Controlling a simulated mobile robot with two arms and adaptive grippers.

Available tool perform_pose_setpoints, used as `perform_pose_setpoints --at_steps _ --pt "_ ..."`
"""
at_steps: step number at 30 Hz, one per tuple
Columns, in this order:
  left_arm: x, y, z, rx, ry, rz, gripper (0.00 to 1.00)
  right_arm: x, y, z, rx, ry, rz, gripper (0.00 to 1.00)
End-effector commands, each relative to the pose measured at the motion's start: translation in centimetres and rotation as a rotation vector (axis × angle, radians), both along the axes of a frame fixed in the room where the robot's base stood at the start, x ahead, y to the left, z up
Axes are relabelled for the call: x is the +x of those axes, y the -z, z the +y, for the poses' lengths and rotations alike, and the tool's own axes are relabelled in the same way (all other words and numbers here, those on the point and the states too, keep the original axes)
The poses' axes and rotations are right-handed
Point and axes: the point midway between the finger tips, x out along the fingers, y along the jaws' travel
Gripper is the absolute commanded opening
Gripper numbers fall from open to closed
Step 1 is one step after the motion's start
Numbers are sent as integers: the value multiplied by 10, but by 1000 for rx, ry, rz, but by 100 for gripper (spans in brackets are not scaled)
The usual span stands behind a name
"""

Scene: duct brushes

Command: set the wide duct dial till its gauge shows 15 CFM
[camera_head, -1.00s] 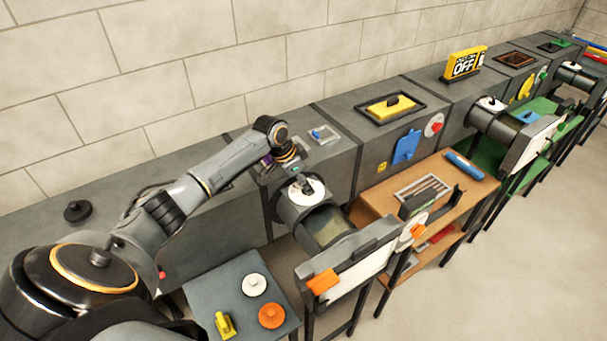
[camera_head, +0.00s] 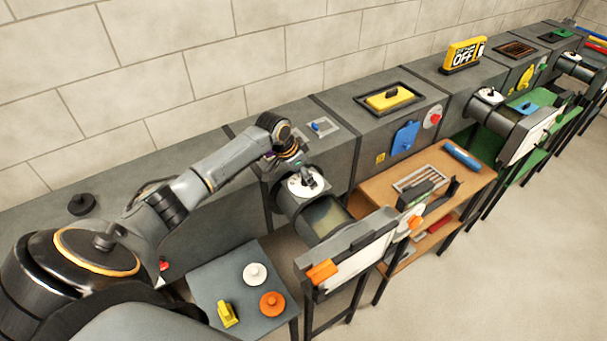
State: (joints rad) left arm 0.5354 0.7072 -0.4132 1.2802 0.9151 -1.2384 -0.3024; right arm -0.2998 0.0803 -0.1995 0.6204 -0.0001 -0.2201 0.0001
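A white round dial (camera_head: 298,187) with a dark knob sits on top of the nearest grey duct cylinder (camera_head: 319,214). I cannot tell by its look alone whether this is the wide duct's dial. My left gripper (camera_head: 302,167) reaches down from the left, just behind and above this dial. It is close to the knob; contact cannot be made out. Its fingers are too small and dark to show whether they are open or shut. No gauge reading in CFM is legible. My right gripper is out of view.
Similar ducts with white dials (camera_head: 490,97) stand farther right. A low grey table (camera_head: 236,283) holds a white knob (camera_head: 255,273), an orange knob (camera_head: 272,303) and a yellow piece (camera_head: 227,314). A wooden shelf (camera_head: 455,190) stands right of the near duct. Open floor lies at the right.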

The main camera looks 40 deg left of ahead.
Motion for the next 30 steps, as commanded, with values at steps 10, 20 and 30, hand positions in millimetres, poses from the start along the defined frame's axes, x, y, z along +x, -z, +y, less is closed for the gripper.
perform_pose_setpoints --at_steps 10,20,30 --pt "-2 -6 2 2 1 0 62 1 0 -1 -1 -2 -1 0" --pt "-25 -66 12 4 1 -3 62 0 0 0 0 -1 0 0" --pt "-41 -108 17 1 1 1 62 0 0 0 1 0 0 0"
